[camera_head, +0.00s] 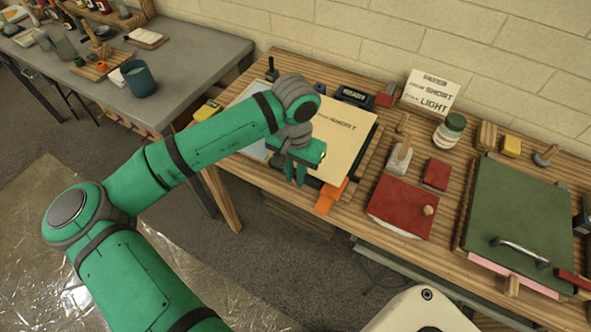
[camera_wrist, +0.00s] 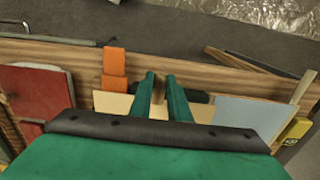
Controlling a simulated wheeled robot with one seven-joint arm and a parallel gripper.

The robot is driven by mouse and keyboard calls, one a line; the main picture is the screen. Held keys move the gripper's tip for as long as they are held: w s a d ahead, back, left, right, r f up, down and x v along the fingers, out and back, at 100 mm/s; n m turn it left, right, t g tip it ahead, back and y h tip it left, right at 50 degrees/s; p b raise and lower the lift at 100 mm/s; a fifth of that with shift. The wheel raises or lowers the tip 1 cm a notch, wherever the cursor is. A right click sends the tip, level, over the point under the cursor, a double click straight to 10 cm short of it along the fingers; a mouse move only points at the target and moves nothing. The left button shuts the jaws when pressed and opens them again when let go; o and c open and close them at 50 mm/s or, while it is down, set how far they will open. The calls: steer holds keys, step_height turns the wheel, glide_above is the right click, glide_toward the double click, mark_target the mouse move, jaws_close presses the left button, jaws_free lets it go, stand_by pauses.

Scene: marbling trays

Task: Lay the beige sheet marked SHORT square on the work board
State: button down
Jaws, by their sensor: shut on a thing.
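The beige sheet (camera_head: 350,135) marked SHORT spreads at the left part of the wooden bench, over a dark board whose edge shows under it. It looks slightly turned against the bench edge. My gripper (camera_head: 296,180) is at the sheet's near left edge, fingers pointing down, shut on that edge. In the wrist view my gripper (camera_wrist: 160,80) has its fingers a little apart, with the beige sheet (camera_wrist: 112,103) on both sides of them. The work board is mostly hidden, and the sheet's grip line is hard to see.
An orange piece (camera_head: 329,196) lies at the bench's front edge by the sheet. A pale blue panel (camera_wrist: 245,112) lies on its other side.

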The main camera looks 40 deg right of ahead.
steer(key=shift+f, duration=2.15)
steer(key=c, duration=1.1)
jaws_free()
steer(key=shift+r, duration=0.1)
steer(key=shift+r, duration=3.4)
